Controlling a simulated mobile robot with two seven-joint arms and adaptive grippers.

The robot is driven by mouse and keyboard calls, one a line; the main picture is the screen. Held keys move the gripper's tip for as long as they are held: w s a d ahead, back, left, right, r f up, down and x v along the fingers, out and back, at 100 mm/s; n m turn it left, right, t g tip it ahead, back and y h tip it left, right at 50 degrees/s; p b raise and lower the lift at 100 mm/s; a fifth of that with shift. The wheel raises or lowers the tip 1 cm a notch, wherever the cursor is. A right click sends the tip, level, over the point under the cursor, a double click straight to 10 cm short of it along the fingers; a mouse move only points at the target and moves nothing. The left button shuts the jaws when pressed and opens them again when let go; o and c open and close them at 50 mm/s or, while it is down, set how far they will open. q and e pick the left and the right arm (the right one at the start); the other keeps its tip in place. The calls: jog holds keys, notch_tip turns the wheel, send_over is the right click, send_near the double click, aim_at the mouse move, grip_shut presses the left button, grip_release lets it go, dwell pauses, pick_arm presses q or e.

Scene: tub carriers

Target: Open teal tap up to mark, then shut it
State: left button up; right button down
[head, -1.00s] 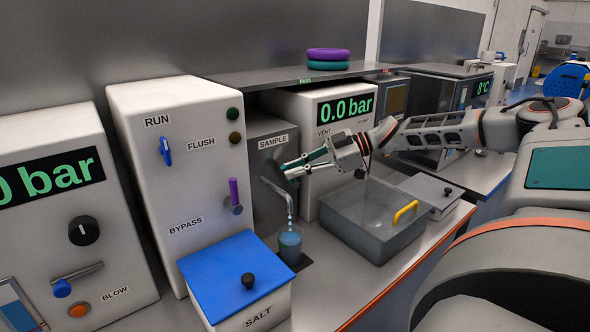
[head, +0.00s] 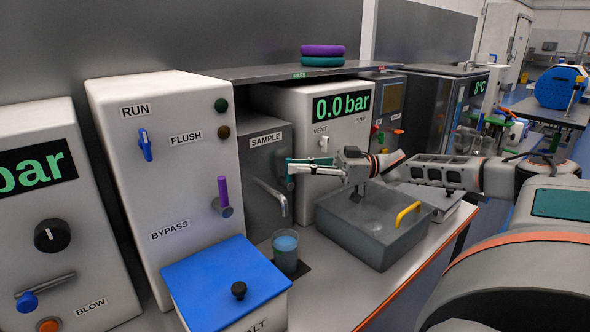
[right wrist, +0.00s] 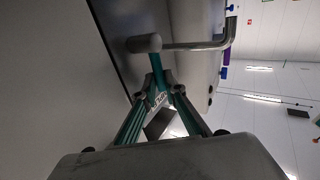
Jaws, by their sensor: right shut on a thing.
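The teal tap sits on the grey SAMPLE box. Its metal spout (head: 272,196) hangs over a clear beaker (head: 285,252), and the spout and tap body (right wrist: 146,44) also show in the right wrist view. Blue liquid stands in the beaker, and no stream shows below the spout. A mark on the beaker is too small to make out. My right gripper (head: 292,170) is at the tap, shut on its teal handle (right wrist: 155,78). The fingers largely hide the handle in the head view. My left gripper is out of view.
A grey tub (head: 345,235) with a yellow handle stands right of the beaker, below my right arm. The blue-lidded SALT box (head: 222,280) stands in front left. The white RUN/FLUSH/BYPASS cabinet (head: 180,200) is left of the tap. A shelf (head: 260,75) runs above.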

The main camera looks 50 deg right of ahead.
jog(key=shift+f, duration=0.1)
dwell(0.3)
jog(key=c, duration=2.1)
grip_release()
jog(key=shift+d, duration=0.1)
jog(key=v, duration=0.8)
